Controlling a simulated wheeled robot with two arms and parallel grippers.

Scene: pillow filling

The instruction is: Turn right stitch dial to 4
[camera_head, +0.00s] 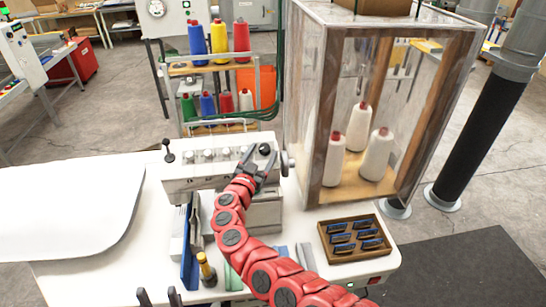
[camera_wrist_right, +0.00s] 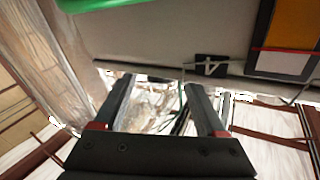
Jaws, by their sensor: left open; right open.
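The white sewing machine (camera_head: 178,178) stands on the white table, with several small round dials (camera_head: 208,155) in a row along its upper front. My right gripper (camera_head: 260,160) is open at the right end of this row, close to the machine. A black round knob (camera_head: 265,149) shows just beside its fingers. I cannot tell which dial lies between the fingers. My left gripper (camera_head: 159,297) is open at the bottom edge.
A clear-walled cabinet (camera_head: 310,100) with white thread cones stands right of the machine. A wooden tray (camera_head: 326,253) of dark pieces lies front right. A yellow-topped tool (camera_head: 205,267) and a blue strip (camera_head: 189,250) lie in front. White fabric (camera_head: 70,210) covers the left side.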

